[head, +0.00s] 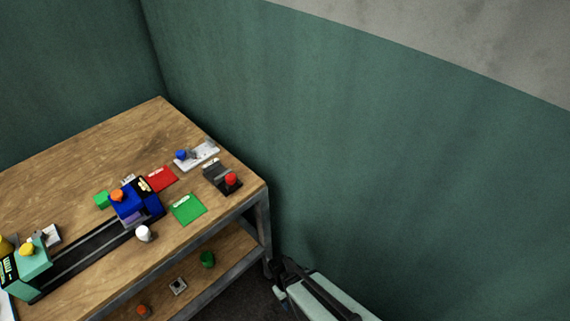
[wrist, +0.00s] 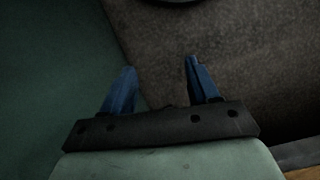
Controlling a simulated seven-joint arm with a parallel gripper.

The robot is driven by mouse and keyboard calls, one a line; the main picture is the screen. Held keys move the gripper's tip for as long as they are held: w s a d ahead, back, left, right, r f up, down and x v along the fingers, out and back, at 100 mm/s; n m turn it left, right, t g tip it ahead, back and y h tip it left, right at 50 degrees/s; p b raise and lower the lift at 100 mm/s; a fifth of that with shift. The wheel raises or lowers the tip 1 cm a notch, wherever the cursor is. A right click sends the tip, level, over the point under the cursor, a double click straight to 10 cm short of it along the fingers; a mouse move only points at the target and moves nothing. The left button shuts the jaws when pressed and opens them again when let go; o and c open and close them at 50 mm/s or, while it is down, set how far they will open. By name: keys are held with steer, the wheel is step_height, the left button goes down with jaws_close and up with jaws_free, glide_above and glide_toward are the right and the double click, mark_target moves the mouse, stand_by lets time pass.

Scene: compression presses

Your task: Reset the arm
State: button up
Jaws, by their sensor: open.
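My gripper (wrist: 157,80) shows in the wrist view with two blue fingers spread apart and nothing between them. It points down at the dark grey floor, with the green wall to its left. My gripper is clear of the wooden table (head: 95,150).
On the table stand a blue press (head: 128,205), a teal press (head: 30,265), a black rail (head: 85,255), a red pad (head: 161,178), a green pad (head: 188,209) and a white device (head: 203,156). A lower shelf (head: 215,258) holds small items. The green wall (head: 380,150) is close behind.

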steer(key=s+d+r+m+g+y, duration=0.1)
steer(key=s+d+m+g, duration=0.3)
steer(key=s+d, duration=0.7)
steer(key=d+m+y, duration=0.1)
steer(key=d+m, duration=0.1)
steer(key=d, duration=0.1)
steer(key=shift+s+d+r+m, duration=0.15)
steer(key=shift+s+d+m, duration=0.05)
steer(key=shift+s+m, duration=0.1)
